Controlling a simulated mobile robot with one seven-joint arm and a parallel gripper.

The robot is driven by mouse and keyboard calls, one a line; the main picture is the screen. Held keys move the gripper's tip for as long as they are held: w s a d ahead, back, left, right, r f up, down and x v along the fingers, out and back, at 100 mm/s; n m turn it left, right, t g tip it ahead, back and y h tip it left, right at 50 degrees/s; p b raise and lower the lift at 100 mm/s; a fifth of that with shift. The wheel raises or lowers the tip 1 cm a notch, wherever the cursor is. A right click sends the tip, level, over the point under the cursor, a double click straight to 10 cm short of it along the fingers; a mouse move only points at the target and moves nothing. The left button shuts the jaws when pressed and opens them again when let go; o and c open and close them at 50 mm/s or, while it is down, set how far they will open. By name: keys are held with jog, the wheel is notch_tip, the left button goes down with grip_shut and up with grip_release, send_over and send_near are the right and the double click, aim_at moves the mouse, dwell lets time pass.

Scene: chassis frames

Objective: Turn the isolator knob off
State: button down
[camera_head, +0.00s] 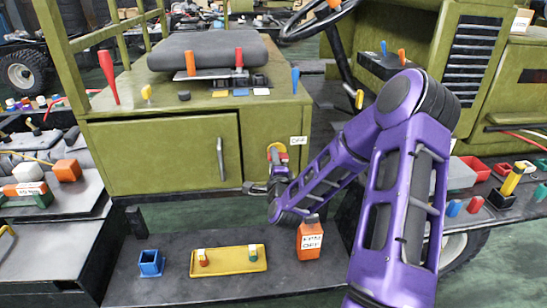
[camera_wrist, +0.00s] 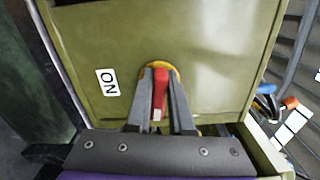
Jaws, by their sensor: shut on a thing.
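The isolator knob has a red handle (camera_wrist: 159,88) on a yellow round base (camera_wrist: 174,70), mounted on the olive-green panel (camera_wrist: 215,50). In the head view, its yellow base (camera_head: 277,147) shows on the right part of the cabinet front. My gripper (camera_wrist: 161,74) has one finger on each side of the red handle and is shut on it. A white ON label (camera_wrist: 107,82) is left of the knob in the wrist view. A white OFF label (camera_head: 298,140) is up and right of it in the head view. My fingers partly hide the knob in the head view.
Below the cabinet, a step holds a blue open box (camera_head: 151,263), a yellow tray (camera_head: 229,260) and an orange bottle (camera_head: 311,240). A cabinet door handle (camera_head: 221,158) projects left of the knob. Several tools stand on the ledge above.

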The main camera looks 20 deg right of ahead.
jog(key=shift+n, duration=0.8)
jog(key=c, duration=0.8)
grip_release()
jog(key=shift+f, duration=0.1)
